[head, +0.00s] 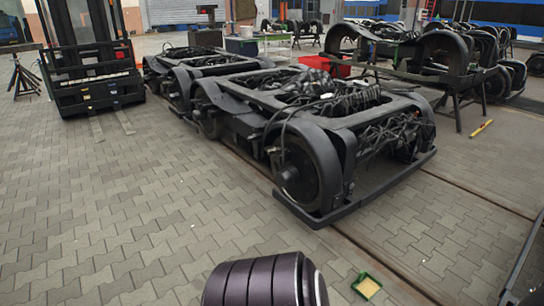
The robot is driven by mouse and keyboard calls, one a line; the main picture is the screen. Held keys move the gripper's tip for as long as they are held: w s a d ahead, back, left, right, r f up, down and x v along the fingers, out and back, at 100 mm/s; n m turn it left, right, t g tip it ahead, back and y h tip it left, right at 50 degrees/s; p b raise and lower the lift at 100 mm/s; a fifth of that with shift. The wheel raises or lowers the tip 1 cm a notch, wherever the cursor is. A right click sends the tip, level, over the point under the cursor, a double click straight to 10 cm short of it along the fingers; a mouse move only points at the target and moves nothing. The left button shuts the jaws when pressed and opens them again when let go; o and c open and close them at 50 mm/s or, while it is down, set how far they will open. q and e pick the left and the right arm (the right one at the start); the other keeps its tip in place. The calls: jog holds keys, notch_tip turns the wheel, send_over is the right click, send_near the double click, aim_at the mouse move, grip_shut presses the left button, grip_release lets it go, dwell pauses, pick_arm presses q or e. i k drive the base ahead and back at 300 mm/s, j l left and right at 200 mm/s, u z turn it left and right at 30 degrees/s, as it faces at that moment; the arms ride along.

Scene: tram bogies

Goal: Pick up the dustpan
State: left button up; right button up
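A small dustpan (367,286), green at the rim with a pale yellow middle, appears to lie on the paved floor at the bottom of the head view, right of centre. It is small in the picture, and its handle is hard to make out. Neither of my grippers shows in this view, so I cannot see how they stand relative to it.
A large black bogie (330,140) stands on floor rails beyond the dustpan. A forklift (90,60) is at the far left. A yellow tool (481,128) lies on the floor at right. The paving (120,200) at left is clear.

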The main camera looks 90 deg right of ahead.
aim_at(366, 286)
jog(key=z, duration=2.15)
jog(key=j+z, duration=0.15)
jog(key=z, duration=0.25)
jog(key=j+z, duration=0.15)
jog(key=z, duration=0.25)
jog(key=j+z, duration=0.2)
jog(key=z, duration=0.2)
jog(key=j+z, duration=0.15)
jog(key=z, duration=0.25)
jog(key=k+j+z, duration=0.1)
jog(key=z, duration=0.3)
